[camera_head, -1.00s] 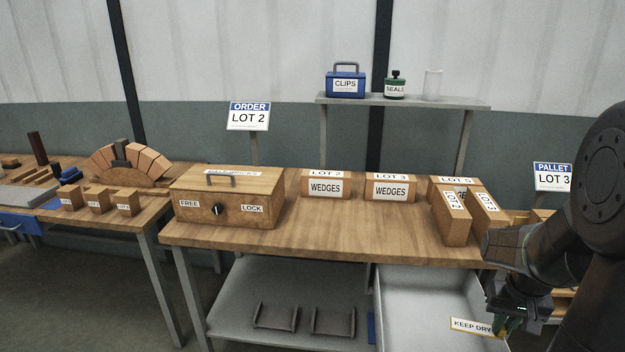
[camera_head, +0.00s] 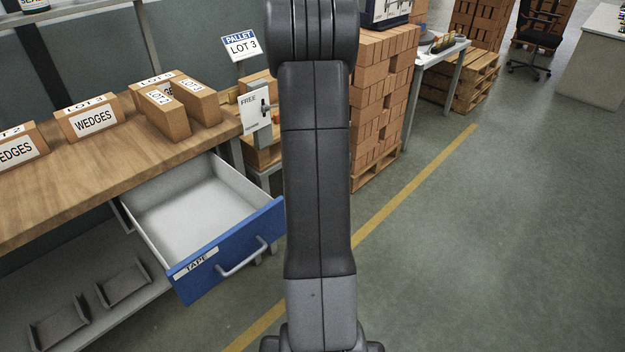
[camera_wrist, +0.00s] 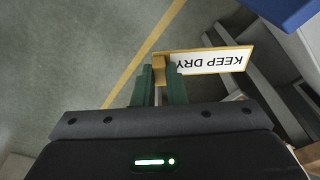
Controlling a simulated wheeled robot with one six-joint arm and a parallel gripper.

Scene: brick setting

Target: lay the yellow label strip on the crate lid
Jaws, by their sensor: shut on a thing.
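The yellow-edged label strip (camera_wrist: 215,61), white with "KEEP DRY" on it, shows in the wrist view. My gripper (camera_wrist: 160,76) is shut on its left end between two green fingers. The strip sticks out to the right of the fingers and its text reads upside down. Floor lies below it on the left, and the drawer side is at upper right. In the head view my arm fills the middle, and neither gripper nor strip shows. No crate lid shows in either current view.
An open drawer (camera_head: 228,259) marked TAPE sticks out from the bench (camera_head: 95,179). Wedge boxes (camera_head: 92,119) stand on the bench. A PALLET LOT 3 sign (camera_head: 241,46) and a brick stack (camera_head: 380,105) are behind. The floor (camera_head: 480,240) at right is clear.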

